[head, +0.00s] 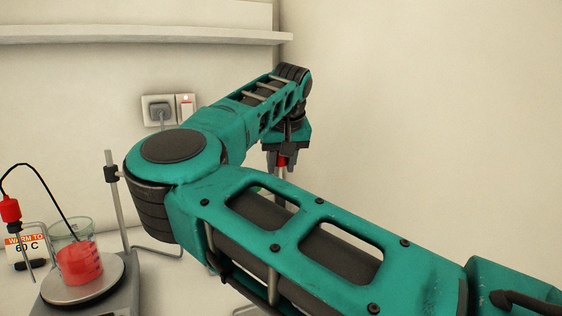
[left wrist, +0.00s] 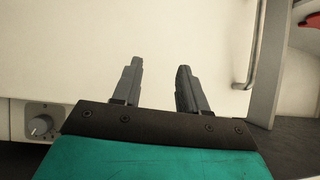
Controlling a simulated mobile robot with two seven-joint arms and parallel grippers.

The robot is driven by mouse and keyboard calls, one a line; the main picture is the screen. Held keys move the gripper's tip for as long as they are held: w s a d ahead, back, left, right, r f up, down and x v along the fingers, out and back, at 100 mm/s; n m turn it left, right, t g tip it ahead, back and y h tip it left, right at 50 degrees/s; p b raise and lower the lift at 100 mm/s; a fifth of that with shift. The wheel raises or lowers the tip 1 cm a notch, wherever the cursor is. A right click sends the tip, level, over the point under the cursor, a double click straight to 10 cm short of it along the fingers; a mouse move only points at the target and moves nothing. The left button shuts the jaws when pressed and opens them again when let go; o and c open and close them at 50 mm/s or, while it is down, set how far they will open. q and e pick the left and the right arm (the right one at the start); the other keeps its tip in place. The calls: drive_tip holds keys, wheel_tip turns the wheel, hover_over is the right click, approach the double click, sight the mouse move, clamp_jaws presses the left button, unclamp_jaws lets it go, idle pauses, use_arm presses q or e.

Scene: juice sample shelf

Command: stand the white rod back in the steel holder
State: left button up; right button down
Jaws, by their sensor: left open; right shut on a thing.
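My right gripper (head: 282,163) points down near the back corner, beyond my own arm. It is shut on a small red thing (head: 282,160), of which only a short piece shows between the jaws. I cannot tell whether this is part of the white rod. My arm covers what is below it. I cannot make out the white rod or the steel holder in either view. My left gripper (left wrist: 158,73) shows in the left wrist view, open and empty, in front of a pale surface.
A beaker of red liquid (head: 79,264) stands on a hotplate (head: 84,291) at the lower left, beside an upright metal post (head: 118,205). A shelf (head: 140,35) runs above.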

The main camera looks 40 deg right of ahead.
idle(0.4)
drive_tip(key=shift+f+b, duration=0.3)
drive_tip(key=shift+f, duration=0.35)
drive_tip(key=c, duration=0.8)
unclamp_jaws()
drive_tip(key=shift+r, duration=0.1)
drive_tip(key=shift+o, duration=0.6)
